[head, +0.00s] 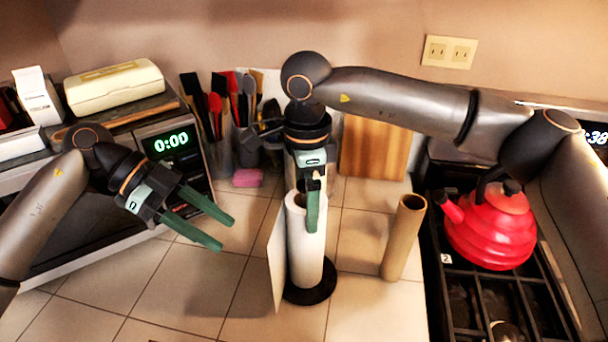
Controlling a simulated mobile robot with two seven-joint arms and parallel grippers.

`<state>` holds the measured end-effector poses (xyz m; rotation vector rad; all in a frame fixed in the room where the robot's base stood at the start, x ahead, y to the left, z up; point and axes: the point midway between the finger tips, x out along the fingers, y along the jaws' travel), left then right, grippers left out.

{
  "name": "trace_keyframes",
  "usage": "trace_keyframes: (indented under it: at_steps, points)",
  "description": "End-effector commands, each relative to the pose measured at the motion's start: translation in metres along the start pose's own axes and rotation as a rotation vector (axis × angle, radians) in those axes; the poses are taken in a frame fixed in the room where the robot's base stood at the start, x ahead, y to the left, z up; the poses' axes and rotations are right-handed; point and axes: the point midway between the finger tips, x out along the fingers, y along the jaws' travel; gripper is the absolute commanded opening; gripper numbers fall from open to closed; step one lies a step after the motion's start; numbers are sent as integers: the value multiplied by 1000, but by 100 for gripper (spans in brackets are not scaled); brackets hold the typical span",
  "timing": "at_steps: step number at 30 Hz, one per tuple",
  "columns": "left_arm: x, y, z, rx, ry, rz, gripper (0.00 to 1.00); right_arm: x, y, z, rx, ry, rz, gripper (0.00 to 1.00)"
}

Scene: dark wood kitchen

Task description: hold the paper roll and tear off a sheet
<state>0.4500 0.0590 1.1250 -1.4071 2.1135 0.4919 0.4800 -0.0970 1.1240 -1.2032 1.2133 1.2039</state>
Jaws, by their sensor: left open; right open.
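The white paper roll (304,250) stands upright on a round black base (311,291) on the tiled counter. A loose sheet (277,262) hangs from its left side. My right gripper (313,215) is pointed down over the top of the roll, and its green fingers overlap the roll's upper right part in the head view. It is open; whether it touches the roll cannot be told. My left gripper (229,234) is open and empty, to the left of the roll and the sheet, its green fingers pointing right and down.
A brown cardboard tube (403,238) stands right of the roll. A red kettle (490,228) sits on the black stove at the right. Utensil holders, a pink sponge (247,178), a cutting board (372,150) and a microwave (172,140) stand behind. The front left counter is clear.

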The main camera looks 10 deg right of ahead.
Motion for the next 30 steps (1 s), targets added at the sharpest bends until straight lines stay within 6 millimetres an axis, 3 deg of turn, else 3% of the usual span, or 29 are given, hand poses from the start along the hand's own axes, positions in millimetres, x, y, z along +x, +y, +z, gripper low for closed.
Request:
trace_keyframes:
  at_steps: [6,17,30]
  points:
    - [0,0,0,1,1,0,50,23,0,0,0,1,0,100]
    - [0,0,0,1,1,0,50,28,0,0,0,-1,-1,100]
    - [0,0,0,1,1,0,50,28,0,0,0,0,-1,53]
